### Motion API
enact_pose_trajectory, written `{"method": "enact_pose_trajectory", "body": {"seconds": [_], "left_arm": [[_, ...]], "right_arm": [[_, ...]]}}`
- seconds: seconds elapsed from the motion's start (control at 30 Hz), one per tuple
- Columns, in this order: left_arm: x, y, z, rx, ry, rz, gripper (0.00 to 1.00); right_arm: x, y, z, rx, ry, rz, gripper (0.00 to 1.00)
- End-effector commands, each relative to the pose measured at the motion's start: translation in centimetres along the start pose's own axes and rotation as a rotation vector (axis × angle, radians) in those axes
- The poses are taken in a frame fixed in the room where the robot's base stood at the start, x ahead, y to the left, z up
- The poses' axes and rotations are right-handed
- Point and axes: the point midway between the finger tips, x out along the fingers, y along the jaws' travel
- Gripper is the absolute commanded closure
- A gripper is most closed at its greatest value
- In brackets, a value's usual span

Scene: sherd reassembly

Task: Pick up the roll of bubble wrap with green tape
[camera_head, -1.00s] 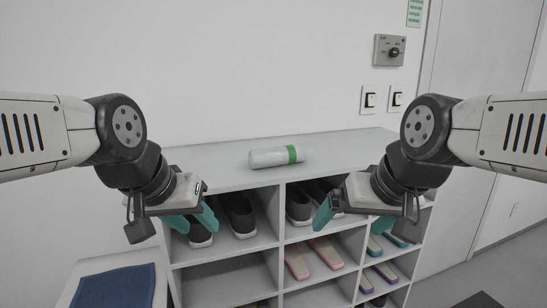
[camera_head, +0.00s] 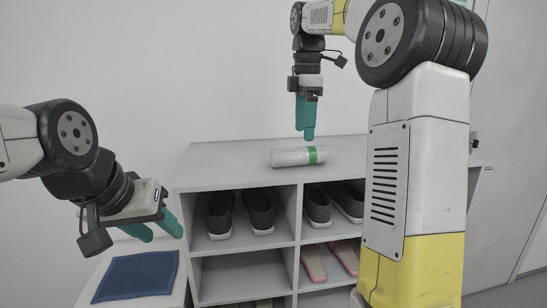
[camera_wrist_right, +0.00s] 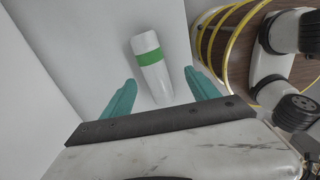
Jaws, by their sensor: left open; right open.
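The roll of bubble wrap (camera_head: 291,158) is a pale cylinder with a band of green tape near its right end. It lies on top of the grey shoe cabinet (camera_head: 225,172). My right gripper (camera_head: 306,137) points down above the roll, with its teal fingers over the roll. In the right wrist view the roll (camera_wrist_right: 155,78) lies between the lines of the two open fingers (camera_wrist_right: 160,97), with nothing held. My left gripper (camera_head: 165,232) is open and empty, in front of the cabinet's left side and over the blue cloth.
Dark shoes (camera_head: 258,208) and pink slippers (camera_head: 313,262) sit in the cabinet's compartments. A blue mat (camera_head: 138,276) lies on a white surface at lower left. A white wall stands behind the cabinet. The cabinet top beside the roll is clear.

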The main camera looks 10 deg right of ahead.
Motion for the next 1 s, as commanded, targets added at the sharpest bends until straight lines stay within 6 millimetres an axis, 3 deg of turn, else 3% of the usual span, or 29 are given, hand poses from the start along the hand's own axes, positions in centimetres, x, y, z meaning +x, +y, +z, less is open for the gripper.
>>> {"method": "enact_pose_trajectory", "body": {"seconds": [0.17,0.7,1.0], "left_arm": [[0.0,0.0,0.0,0.0,0.0,0.0,0.57],[0.0,0.0,0.0,0.0,0.0,0.0,0.57],[0.0,0.0,0.0,0.0,0.0,0.0,0.57]], "right_arm": [[0.6,1.0,0.1,-0.072,-0.006,-0.026,0.31],[7.3,1.1,-0.1,-0.072,-0.006,-0.026,0.31],[7.9,1.2,-0.1,-0.071,-0.006,-0.023,0.31]]}}
